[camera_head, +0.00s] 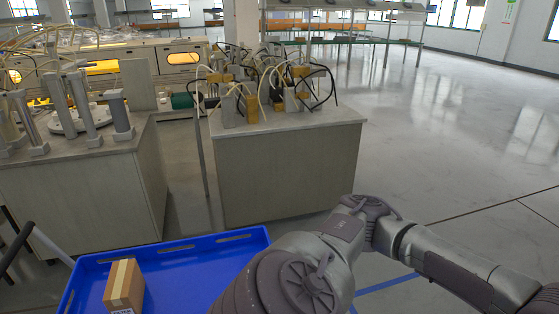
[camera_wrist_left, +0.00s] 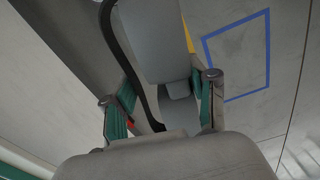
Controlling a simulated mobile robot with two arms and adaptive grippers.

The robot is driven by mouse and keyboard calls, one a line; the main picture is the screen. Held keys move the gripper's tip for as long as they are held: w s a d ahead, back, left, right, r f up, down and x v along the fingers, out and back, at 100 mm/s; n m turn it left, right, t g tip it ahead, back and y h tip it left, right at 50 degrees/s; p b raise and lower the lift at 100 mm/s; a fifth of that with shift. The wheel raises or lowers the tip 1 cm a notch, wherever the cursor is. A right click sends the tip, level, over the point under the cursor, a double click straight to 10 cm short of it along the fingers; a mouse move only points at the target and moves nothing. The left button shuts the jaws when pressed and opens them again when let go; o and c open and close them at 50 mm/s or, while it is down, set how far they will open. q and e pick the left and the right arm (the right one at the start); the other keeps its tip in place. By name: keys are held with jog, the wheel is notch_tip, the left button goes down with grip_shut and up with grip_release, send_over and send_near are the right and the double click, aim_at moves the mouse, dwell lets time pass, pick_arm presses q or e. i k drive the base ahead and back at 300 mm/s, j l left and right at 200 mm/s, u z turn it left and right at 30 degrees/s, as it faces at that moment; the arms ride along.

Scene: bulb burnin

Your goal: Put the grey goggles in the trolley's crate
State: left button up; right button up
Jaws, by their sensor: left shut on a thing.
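In the left wrist view my left gripper (camera_wrist_left: 160,108) has its two green-padded fingers on either side of a grey thing with a curved black band, which I take for the grey goggles (camera_wrist_left: 155,42). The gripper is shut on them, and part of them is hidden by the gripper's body. Neither gripper shows in the head view.
One of my arms covers the crate's right part. Behind the crate stand a cabinet with cables and yellow blocks (camera_head: 285,170) and a left cabinet with grey posts (camera_head: 85,200). Open floor (camera_head: 440,130) lies to the right. A blue floor outline (camera_wrist_left: 236,55) shows in the wrist view.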

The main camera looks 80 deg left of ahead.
aim_at(214, 288)
jog(key=u, duration=2.45)
jog(key=i+l+u, duration=0.75)
jog(key=l, duration=0.2)
